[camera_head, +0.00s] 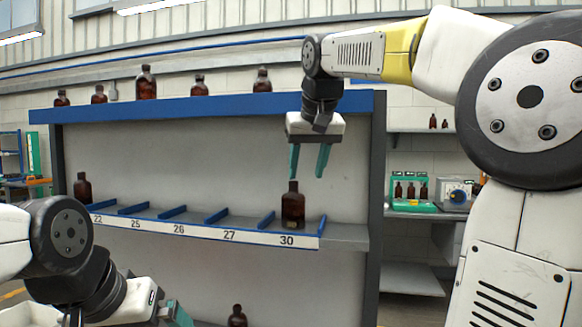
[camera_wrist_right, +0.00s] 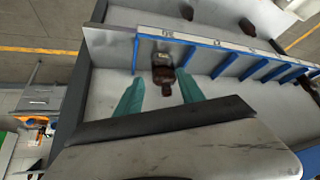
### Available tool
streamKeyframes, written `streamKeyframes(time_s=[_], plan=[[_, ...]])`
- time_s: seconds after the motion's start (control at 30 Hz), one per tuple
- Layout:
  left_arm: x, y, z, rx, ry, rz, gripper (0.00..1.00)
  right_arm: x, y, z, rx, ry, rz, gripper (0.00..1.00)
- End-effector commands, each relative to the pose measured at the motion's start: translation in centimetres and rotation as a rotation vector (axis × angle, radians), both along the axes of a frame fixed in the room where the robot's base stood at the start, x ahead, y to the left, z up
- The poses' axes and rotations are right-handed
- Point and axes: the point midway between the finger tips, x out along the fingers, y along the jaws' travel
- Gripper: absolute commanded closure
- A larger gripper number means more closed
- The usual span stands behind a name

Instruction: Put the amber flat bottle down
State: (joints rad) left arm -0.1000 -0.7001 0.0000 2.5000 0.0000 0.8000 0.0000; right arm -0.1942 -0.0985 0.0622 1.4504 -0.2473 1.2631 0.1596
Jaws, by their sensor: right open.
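The amber flat bottle (camera_head: 293,207) stands upright on the shelf in the slot above label 30, in the head view. In the right wrist view the bottle (camera_wrist_right: 163,68) shows beyond the fingertips, near the shelf's front strip. My right gripper (camera_head: 307,176) is open and empty, above the bottle in the head view, its fingers pointing down. In the right wrist view its two teal fingers (camera_wrist_right: 160,82) are spread, with the bottle's neck showing between them. My left gripper (camera_head: 176,314) is at the lower left, partly cut off; its jaws cannot be made out.
Blue dividers (camera_head: 218,216) split the labelled shelf (camera_head: 346,233) into slots. Another amber bottle (camera_head: 82,188) stands at its left end. Several bottles stand on the blue top ledge (camera_head: 225,105). One bottle (camera_head: 237,317) is lower down. The middle slots are empty.

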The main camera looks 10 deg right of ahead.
Motion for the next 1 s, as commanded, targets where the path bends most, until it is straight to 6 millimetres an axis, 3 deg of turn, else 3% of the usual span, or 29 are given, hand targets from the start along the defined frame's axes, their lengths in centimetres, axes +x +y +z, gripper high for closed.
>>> streamKeyframes(time_s=[0.1, 0.47, 0.57, 0.8, 1.0], plan=[[0.0, 0.0, 0.0, 0.000, 0.000, 0.000, 0.00, -1.5, -0.1, 0.0, 0.000, 0.000, 0.000, 0.54], [0.0, 0.0, 0.0, 0.000, 0.000, 0.000, 0.00, -3.2, -0.3, -1.0, 0.006, 0.002, 0.005, 0.54], [0.0, 0.0, 0.0, 0.000, 0.000, 0.000, 0.00, -5.4, -0.5, -3.5, 0.019, 0.009, 0.020, 0.54], [0.0, 0.0, 0.0, 0.000, 0.000, 0.000, 0.00, -13.8, -0.7, -14.0, 0.093, 0.021, 0.046, 0.54], [0.0, 0.0, 0.0, 0.000, 0.000, 0.000, 0.00, -18.9, -0.2, -21.1, 0.147, 0.024, 0.043, 0.54]])
